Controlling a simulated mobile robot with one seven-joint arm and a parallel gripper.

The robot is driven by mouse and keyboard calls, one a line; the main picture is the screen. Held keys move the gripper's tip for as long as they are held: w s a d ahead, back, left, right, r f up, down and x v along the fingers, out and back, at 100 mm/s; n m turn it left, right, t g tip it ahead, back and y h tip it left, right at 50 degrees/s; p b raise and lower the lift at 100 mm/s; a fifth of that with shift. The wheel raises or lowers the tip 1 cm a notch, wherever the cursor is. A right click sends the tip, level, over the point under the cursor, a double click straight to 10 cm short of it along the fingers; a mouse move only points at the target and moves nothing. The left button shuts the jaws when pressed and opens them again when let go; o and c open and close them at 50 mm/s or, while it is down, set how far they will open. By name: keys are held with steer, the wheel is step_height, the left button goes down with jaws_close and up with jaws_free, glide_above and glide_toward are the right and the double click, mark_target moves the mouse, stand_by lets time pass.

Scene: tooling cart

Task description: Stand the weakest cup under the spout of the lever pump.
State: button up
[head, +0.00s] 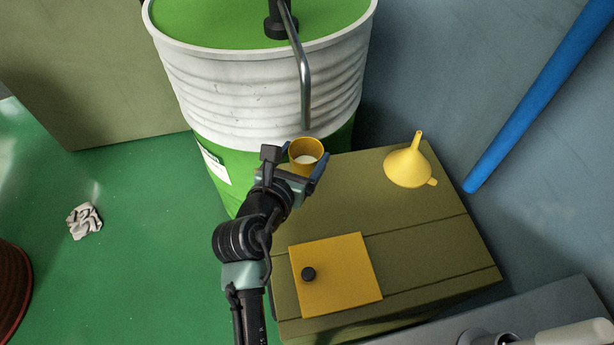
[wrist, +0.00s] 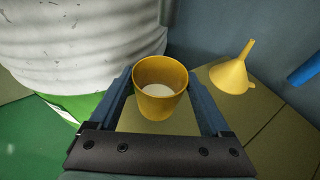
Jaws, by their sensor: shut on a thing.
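A yellow cup (head: 305,149) with a pale inside or content is upright between the fingers of my gripper (head: 294,167). It also shows in the wrist view (wrist: 159,103), where both blue fingers close around it. The lever pump's bent grey spout (head: 305,85) comes down from the drum top and ends just above the cup in the head view. I cannot tell whether the cup is exactly below the spout end, or whether it touches the olive surface beneath. The spout does not show clearly in the wrist view. The pump's lever is not clearly visible.
A white and green drum (head: 250,85) stands behind the cup. An olive box top (head: 420,235) carries a yellow funnel (head: 406,165) and a flat yellow plate with a black knob (head: 345,275). A blue pipe (head: 540,95) runs along the right wall. Crumpled paper (head: 84,220) lies on the green floor.

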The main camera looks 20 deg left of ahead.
step_height(320, 180, down, 7)
steer(key=b, duration=0.2)
steer(key=shift+r+b, duration=0.2)
steer(key=shift+b, duration=0.15)
steer(key=shift+f, duration=0.1)
steer(key=o, duration=1.3)
steer(key=shift+o, duration=0.2)
steer(key=shift+s+r, duration=0.2)
steer(key=p+v, duration=0.3)
steer(key=v, duration=0.8)
steer(key=shift+s, duration=0.3)
